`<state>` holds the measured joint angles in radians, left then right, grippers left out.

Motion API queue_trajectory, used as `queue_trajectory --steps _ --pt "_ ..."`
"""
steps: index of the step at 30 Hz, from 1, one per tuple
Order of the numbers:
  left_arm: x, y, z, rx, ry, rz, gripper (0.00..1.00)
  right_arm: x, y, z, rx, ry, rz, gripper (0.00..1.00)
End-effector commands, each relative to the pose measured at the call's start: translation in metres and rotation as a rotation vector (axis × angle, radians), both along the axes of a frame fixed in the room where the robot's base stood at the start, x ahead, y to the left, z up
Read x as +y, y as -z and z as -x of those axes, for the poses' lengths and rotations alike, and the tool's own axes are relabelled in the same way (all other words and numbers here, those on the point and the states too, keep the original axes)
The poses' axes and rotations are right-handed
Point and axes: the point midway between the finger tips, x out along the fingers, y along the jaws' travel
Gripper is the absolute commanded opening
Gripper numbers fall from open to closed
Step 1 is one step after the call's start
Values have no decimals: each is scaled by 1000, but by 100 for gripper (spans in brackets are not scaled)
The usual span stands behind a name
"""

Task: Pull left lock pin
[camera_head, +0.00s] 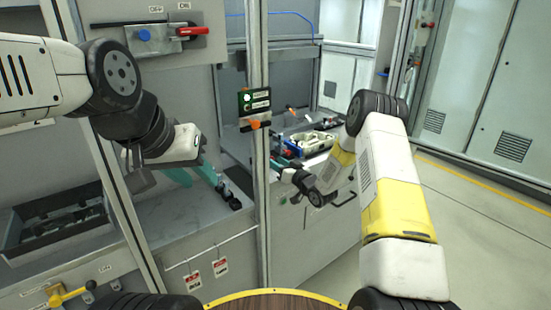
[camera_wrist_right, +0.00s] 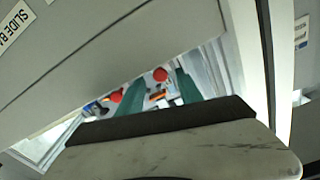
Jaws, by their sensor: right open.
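My left gripper (camera_head: 208,182), with teal fingers, hangs over the grey bench at left in the head view. Its fingertips overlap and its opening is unclear. My right gripper (camera_wrist_right: 159,84) is open, its two teal fingers apart in the right wrist view. Two round red knobs show there, one near the left finger (camera_wrist_right: 116,96) and one between the fingers (camera_wrist_right: 160,74). I cannot tell whether either is the left lock pin. Nothing is visibly held in the right gripper.
A grey post with a green-lit button box (camera_head: 254,101) stands between the arms. Behind it is a bench with a pale fixture (camera_head: 311,142). A panel with a red handle (camera_head: 193,31) is at upper left. A dark tray (camera_head: 58,222) lies at left. Floor is clear at right.

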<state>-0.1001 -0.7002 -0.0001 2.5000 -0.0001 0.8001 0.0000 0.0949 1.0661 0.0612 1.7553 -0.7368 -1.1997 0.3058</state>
Motion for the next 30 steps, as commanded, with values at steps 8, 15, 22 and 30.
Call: queue_trajectory --steps 8,15,22,30 --pt "0 0 0 0 0 0 36 5 0 -7 1 0 0 43" --pt "0 0 0 0 0 0 36 5 0 -6 1 0 1 15" --pt "0 0 0 0 0 0 36 5 0 -6 1 0 1 0" --pt "0 0 0 0 0 0 36 5 0 -6 1 0 1 0"
